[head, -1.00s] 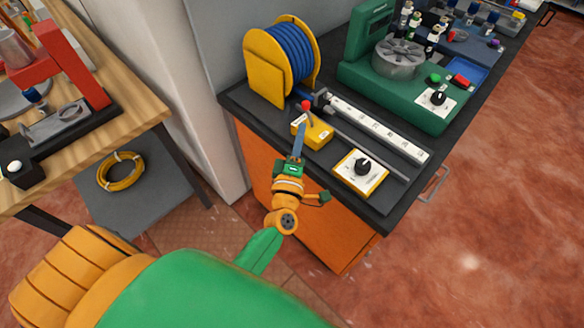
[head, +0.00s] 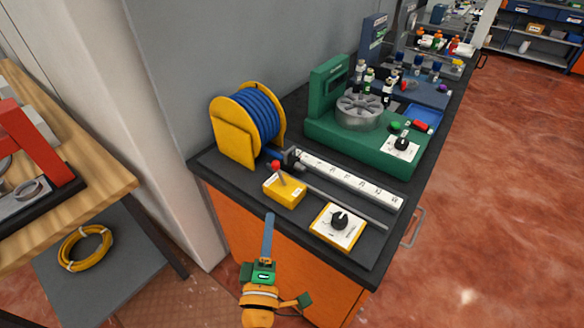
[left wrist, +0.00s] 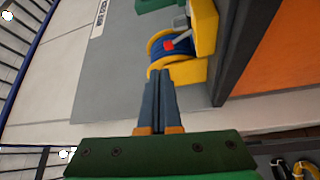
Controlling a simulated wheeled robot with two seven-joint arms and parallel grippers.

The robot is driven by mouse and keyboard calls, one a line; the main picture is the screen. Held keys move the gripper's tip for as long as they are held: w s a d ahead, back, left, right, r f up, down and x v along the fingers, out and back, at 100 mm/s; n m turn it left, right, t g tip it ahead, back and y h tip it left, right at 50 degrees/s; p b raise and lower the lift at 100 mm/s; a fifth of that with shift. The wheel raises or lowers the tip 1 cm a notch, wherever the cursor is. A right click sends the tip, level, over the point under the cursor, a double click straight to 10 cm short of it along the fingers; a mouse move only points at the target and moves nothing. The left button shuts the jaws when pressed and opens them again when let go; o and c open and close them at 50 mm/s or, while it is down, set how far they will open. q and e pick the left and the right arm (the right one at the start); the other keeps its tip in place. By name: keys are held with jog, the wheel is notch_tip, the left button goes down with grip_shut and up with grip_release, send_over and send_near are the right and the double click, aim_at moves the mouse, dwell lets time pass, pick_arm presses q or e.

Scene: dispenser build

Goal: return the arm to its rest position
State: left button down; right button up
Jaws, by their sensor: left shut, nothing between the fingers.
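My left gripper (head: 268,220) is in front of the orange cabinet, with its tip just short of the black counter's front edge. Its two grey-blue fingers lie together, shut and empty. They also show closed in the left wrist view (left wrist: 160,95), with the blue hose reel beyond them. The gripper touches nothing that I can see. My right gripper is not in either view.
On the black counter (head: 226,176) stand a yellow reel of blue hose (head: 240,125), a yellow box with a red-knobbed lever (head: 285,190), a dial box (head: 338,226) and a green machine (head: 325,125). A wooden bench (head: 100,190) is at left. Red floor at right is clear.

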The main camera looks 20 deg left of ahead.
pick_arm(q)
jog(key=s+d+f+m+g+h, duration=0.1)
jog(key=d+f+m+g+h, duration=0.2)
jog(key=f, duration=0.4)
jog(key=s+d+f+m+g+h, duration=0.1)
jog(key=d+f+m+h, duration=0.1)
jog(key=f+m, duration=0.45)
jog(key=s+f+m+g+h, duration=0.2)
jog(key=s+f+m+g, duration=0.55)
jog(key=f, duration=0.75)
jog(key=s+a+f+m+g+y, duration=0.1)
jog(key=s+a+f+m+g, duration=0.1)
jog(key=s, duration=0.8)
jog(key=s+a+f+m+g+y, duration=0.1)
jog(key=s+a+f+m+g, duration=0.1)
jog(key=s+a+f+g, duration=0.2)
jog(key=s+a+f, duration=0.3)
jog(key=s+f, duration=0.1)
jog(key=s, duration=0.2)
jog(key=shift+s+f+y, duration=0.15)
jog(key=shift+s+y, duration=0.05)
jog(key=shift+y, duration=0.1)
jog(key=shift+g, duration=0.25)
